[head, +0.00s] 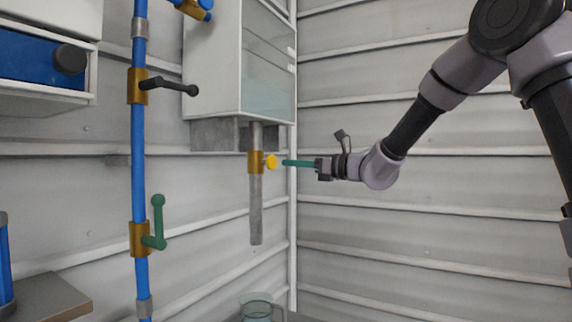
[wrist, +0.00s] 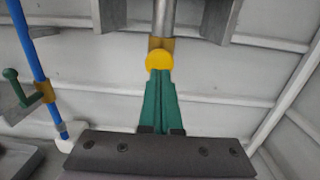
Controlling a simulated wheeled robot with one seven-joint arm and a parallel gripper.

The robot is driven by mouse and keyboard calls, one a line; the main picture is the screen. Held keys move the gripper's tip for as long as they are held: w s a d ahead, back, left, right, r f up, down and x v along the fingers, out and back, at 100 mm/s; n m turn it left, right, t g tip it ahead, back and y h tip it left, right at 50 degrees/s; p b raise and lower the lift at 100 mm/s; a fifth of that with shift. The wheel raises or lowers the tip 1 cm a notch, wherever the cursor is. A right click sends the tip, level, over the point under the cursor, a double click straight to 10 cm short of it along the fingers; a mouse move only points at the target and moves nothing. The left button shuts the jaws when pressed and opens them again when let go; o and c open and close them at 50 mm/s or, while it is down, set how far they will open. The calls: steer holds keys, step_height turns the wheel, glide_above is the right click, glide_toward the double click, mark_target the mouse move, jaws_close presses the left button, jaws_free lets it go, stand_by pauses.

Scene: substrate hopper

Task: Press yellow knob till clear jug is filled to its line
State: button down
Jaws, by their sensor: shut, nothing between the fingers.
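The yellow knob (head: 271,162) sits on a brass fitting (head: 255,163) on the grey spout pipe below the white hopper. My gripper (head: 285,162) has green fingers, is shut and empty, and points left at the knob. In the wrist view my fingertips (wrist: 160,73) lie just below the yellow knob (wrist: 159,60) and seem to overlap its lower edge; I cannot tell whether they touch. In the head view a small gap seems to show. The clear jug (head: 258,304) stands below the spout, cut off by the bottom edge; its line and any content cannot be made out.
A blue pipe (head: 138,190) at left carries a black-handled valve (head: 138,86) and a green-handled valve (head: 140,239). The white hopper (head: 212,70) with a clear window hangs on the wall above. Free room lies below my arm at right.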

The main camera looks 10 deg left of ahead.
steer(key=v, duration=1)
steer(key=shift+w, duration=0.15)
stand_by(1.0)
